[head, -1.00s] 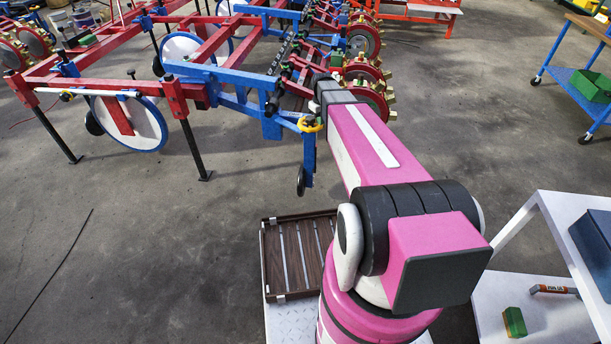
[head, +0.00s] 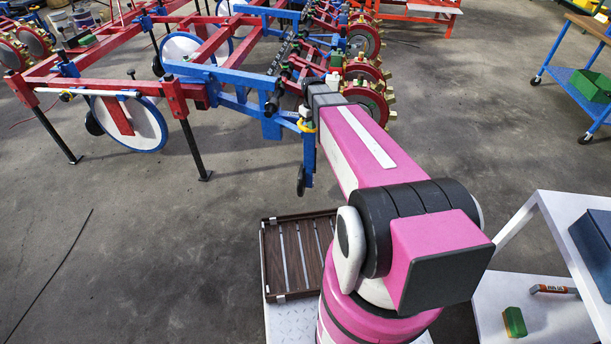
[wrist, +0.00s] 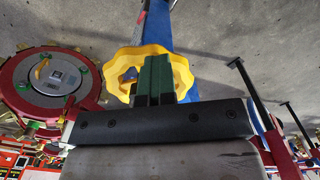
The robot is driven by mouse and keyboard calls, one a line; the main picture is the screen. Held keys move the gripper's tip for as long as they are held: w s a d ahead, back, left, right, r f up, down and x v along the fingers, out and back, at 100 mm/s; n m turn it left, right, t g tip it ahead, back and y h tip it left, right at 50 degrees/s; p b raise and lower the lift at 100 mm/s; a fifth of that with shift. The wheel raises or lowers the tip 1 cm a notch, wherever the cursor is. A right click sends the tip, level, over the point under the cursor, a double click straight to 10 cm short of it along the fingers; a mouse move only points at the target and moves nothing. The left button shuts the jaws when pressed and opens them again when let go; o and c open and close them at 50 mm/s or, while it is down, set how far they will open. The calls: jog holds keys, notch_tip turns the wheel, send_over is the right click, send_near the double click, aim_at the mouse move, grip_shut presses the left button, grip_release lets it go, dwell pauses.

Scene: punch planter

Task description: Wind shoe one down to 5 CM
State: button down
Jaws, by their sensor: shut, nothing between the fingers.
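A yellow scalloped handwheel (wrist: 181,70) shows in the wrist view, on a blue upright of the planter (wrist: 185,40). In the head view only part of the handwheel (head: 306,126) shows, at the near end of the planter's blue frame (head: 235,80). My gripper (wrist: 154,68) has green fingers that are closed together with nothing between them. They overlap the middle of the handwheel in the wrist view; I cannot tell whether they touch it. In the head view my arm hides the gripper. No depth scale can be read.
A red wheel with a grey hub (wrist: 55,75) is at left in the wrist view. A brown slatted tray (head: 285,292) is beside my base. A white table (head: 540,315) with a green block (head: 514,322) is at right. The floor left of my arm is open.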

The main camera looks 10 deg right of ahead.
notch_tip(320, 180, up, 8)
dwell(0.8)
dwell(0.3)
jog(key=s+f+m, duration=0.2)
jog(key=s+f, duration=0.1)
jog(key=s, duration=0.7)
jog(key=s+f+m, duration=0.3)
jog(key=s, duration=0.8)
jog(key=shift+s, duration=0.15)
jog(key=shift+f, duration=0.1)
jog(key=w+r+n, duration=0.3)
jog(key=w, duration=0.8)
jog(key=w+r+n, duration=0.3)
jog(key=w+r, duration=0.1)
jog(key=w, duration=0.6)
jog(key=shift+w+d+f, duration=0.1)
jog(key=shift+f, duration=2.1)
jog(key=shift+w+d+f, duration=0.1)
jog(key=shift+f, duration=2.05)
jog(key=shift+a+f, duration=0.1)
